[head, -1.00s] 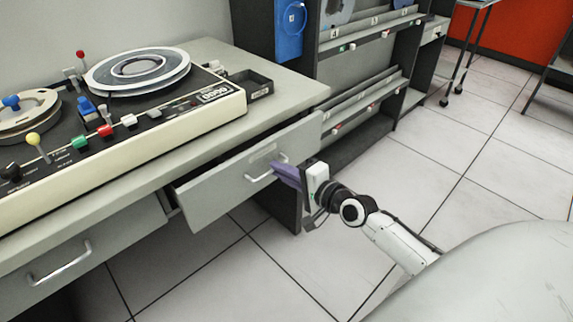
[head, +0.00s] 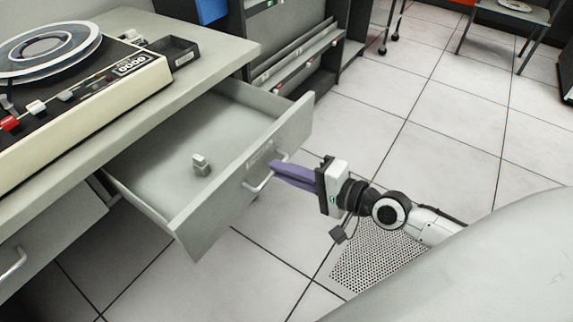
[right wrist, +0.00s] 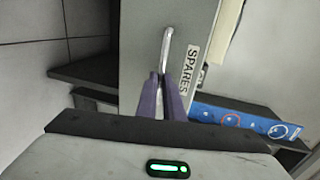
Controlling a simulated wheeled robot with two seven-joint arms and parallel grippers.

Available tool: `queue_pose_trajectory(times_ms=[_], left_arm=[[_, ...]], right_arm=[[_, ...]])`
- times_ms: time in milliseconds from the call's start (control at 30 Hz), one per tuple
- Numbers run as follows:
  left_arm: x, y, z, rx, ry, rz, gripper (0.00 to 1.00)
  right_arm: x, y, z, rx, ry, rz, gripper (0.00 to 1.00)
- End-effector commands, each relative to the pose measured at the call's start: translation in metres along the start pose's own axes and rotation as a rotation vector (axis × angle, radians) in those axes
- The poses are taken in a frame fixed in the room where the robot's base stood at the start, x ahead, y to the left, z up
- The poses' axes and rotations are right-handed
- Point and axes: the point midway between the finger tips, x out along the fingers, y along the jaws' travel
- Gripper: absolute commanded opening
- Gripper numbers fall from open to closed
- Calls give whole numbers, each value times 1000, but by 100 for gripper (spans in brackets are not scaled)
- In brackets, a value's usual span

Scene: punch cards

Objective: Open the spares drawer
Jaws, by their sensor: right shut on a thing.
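The spares drawer (head: 215,212) is pulled well out from under the desk in the head view. A small grey-white block (head: 201,164) sits on its floor. My right gripper (head: 276,170) has purple fingers shut on the drawer's handle (head: 258,186). In the right wrist view the gripper (right wrist: 164,80) is on the handle (right wrist: 167,48), beside a label reading SPARES (right wrist: 189,71) on the drawer front. My left gripper is not in view.
The desk (head: 215,50) carries a tape machine (head: 110,85) and a small black tray (head: 174,52). Another closed drawer (head: 45,235) is at the left. A rack (head: 300,60) stands behind. The tiled floor to the right of the drawer is open.

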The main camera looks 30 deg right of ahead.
Motion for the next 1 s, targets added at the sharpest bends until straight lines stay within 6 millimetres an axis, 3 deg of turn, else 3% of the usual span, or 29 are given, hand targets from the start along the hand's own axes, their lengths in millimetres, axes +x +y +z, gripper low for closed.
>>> queue_pose_trajectory(times_ms=[400, 433, 533, 833, 1000], left_arm=[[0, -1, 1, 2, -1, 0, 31], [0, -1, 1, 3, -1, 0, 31], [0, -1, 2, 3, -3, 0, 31], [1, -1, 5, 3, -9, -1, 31], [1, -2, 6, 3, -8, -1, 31]], right_arm=[[-2, 0, 1, -1, -3, 1, 0], [-2, 0, 1, -1, -3, 1, 11], [-2, 0, 1, -1, -3, 0, 26], [-3, 0, 1, -1, -3, 1, 26], [-18, 2, 1, -2, -4, 5, 26]])
